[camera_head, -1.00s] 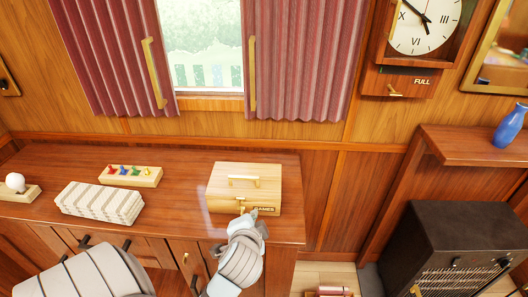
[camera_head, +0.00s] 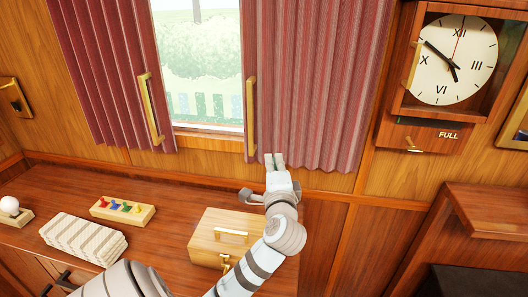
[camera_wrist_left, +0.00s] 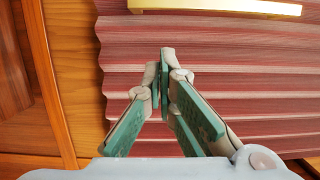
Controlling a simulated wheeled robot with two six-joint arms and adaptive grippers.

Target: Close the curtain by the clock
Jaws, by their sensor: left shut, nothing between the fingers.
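The right curtain (camera_head: 315,85), nearer the clock (camera_head: 455,60), is dusty red and pleated and hangs bunched at the right of the window. Its brass handle (camera_head: 251,115) is upright on its left edge. My left gripper (camera_head: 275,160) is shut and empty, in front of the curtain's lower edge, below and right of the handle. In the left wrist view the shut fingers (camera_wrist_left: 165,58) point at the curtain (camera_wrist_left: 235,75), with the handle (camera_wrist_left: 215,6) at the top edge. I cannot tell whether they touch the cloth. My right gripper is not in view.
The left curtain (camera_head: 110,70) with its brass handle (camera_head: 151,110) hangs left of the open window (camera_head: 198,70). Below, the cabinet top (camera_head: 160,220) carries a wooden games box (camera_head: 222,235), a peg block (camera_head: 122,211) and a striped stack (camera_head: 82,238). A shelf (camera_head: 490,208) juts out at right.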

